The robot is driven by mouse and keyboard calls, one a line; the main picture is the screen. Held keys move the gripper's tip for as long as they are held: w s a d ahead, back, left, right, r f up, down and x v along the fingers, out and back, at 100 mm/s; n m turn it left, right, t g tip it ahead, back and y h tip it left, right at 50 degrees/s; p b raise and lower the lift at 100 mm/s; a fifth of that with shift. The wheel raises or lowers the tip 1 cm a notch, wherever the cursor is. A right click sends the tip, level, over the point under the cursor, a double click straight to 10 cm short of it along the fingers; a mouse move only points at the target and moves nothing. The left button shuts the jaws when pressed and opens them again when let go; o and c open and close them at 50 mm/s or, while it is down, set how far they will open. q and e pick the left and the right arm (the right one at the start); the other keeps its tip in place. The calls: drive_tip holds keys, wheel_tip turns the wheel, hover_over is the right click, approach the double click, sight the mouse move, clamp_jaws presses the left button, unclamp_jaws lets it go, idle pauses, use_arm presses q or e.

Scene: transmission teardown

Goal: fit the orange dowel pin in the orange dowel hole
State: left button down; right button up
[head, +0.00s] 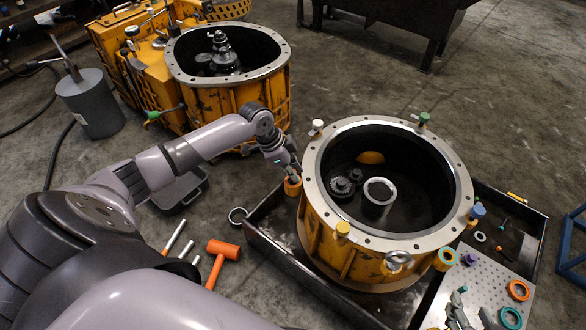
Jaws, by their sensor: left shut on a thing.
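The orange dowel pin (292,187) shows as a short orange cylinder at the left outer edge of the yellow housing's flange (311,190). My left gripper (290,171) comes in from the upper left and is shut on the pin's top. I cannot tell whether the pin is seated or held just above the flange. The orange dowel hole is not visible; the pin and gripper may cover it. My right gripper is not in view.
White (317,125), green (424,118), blue (478,211) and yellow (342,229) pins stand around the flange. The housing sits in a dark tray (285,262). A perforated plate (490,272) with coloured rings lies at right. An orange mallet (223,250) lies on the floor.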

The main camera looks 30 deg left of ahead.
use_arm(q)
drive_tip(key=shift+f, duration=0.4)
idle(0.3)
drive_tip(key=c, duration=1.5)
unclamp_jaws()
drive_tip(key=v, duration=1.2)
